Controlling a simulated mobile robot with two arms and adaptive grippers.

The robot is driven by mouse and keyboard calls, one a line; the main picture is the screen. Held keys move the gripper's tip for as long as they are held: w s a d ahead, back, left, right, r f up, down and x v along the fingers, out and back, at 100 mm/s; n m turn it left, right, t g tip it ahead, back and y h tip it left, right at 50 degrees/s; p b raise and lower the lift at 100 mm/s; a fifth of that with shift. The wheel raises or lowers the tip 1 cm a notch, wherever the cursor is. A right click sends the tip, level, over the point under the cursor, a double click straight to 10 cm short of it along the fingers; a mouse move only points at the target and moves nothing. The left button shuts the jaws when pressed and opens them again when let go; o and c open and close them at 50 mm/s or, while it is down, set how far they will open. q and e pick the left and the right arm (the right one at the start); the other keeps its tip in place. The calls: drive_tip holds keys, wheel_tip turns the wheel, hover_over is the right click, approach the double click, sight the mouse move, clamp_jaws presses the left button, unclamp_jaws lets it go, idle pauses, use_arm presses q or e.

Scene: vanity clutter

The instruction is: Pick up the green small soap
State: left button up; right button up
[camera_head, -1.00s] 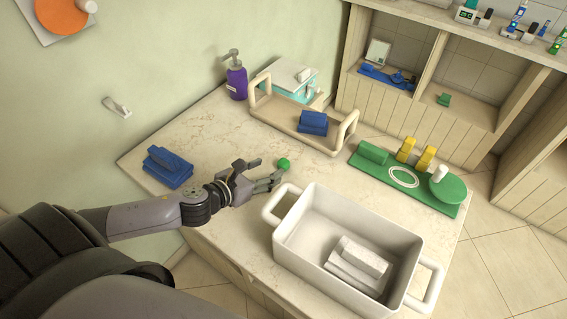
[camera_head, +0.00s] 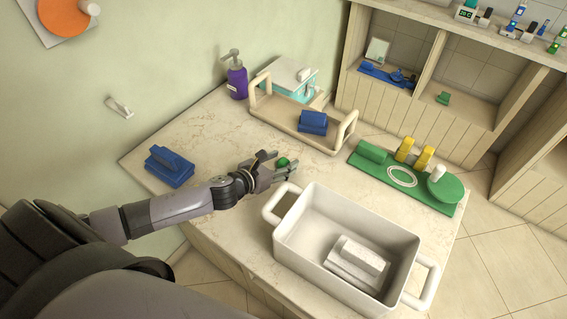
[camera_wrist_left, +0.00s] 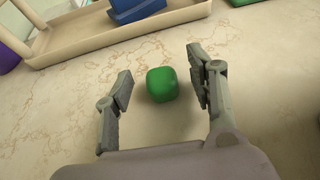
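The green small soap (camera_head: 283,162) is a small rounded block on the marble counter, in front of the beige tray. In the left wrist view the soap (camera_wrist_left: 162,84) lies between the two open fingers, with a gap on both sides, wider on the right. My left gripper (camera_head: 278,164) is open around it, low over the counter; the left wrist view shows the same open gripper (camera_wrist_left: 160,86). Nothing is held. My right gripper is not in view.
A white bin (camera_head: 290,235) with folded white cloth stands close in front to the right. The beige tray (camera_head: 283,122) with a blue item lies behind. A blue stack (camera_head: 169,167) sits left, a purple bottle (camera_head: 237,80) at the back, and a green tray (camera_head: 440,204) at right.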

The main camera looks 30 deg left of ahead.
use_arm(q)
drive_tip(key=c, duration=1.1)
